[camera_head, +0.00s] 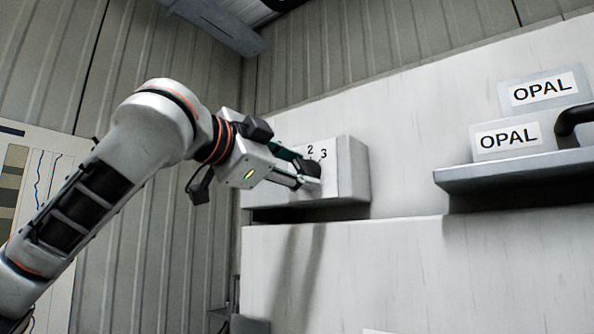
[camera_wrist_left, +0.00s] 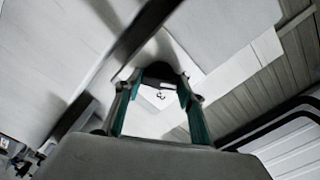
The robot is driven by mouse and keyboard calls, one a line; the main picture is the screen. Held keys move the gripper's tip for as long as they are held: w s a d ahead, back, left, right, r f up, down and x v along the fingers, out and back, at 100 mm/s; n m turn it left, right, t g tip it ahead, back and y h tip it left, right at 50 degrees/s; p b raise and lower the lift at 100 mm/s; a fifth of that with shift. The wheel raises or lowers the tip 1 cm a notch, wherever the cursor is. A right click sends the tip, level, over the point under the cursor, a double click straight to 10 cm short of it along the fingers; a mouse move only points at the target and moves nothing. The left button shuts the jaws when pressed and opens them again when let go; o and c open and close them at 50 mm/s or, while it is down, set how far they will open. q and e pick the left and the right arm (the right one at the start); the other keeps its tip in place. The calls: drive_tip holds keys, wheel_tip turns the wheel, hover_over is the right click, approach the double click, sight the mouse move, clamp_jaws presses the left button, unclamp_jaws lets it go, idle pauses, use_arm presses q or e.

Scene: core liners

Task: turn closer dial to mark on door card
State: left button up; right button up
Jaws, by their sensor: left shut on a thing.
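The closer box (camera_head: 352,172) is a pale box on the white wall, with the numbers 2 and 3 visible on its front face. A dark dial (camera_head: 311,167) sits below these numbers, partly hidden by the fingers. My left gripper (camera_head: 304,177) reaches in from the left and is shut on the dial. In the left wrist view the green-lined fingers (camera_wrist_left: 161,92) reach to the dark dial (camera_wrist_left: 160,72), with a number 3 between them. The dial's pointer and its exact setting are hard to make out. My right gripper is not in view.
Two plates labelled OPAL, an upper one (camera_head: 543,90) and a lower one (camera_head: 512,136), stand at a grey shelf (camera_head: 520,171) on the right. A black handle-like part (camera_head: 575,119) is beside them. A chart (camera_head: 40,170) hangs on the left corrugated wall.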

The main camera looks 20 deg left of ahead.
use_arm(q)
drive_tip(key=shift+n, duration=1.3)
drive_tip(key=o, duration=1.1)
drive_tip(key=shift+o, duration=0.2)
drive_tip(key=shift+s, duration=0.1)
drive_tip(key=v, duration=1.2)
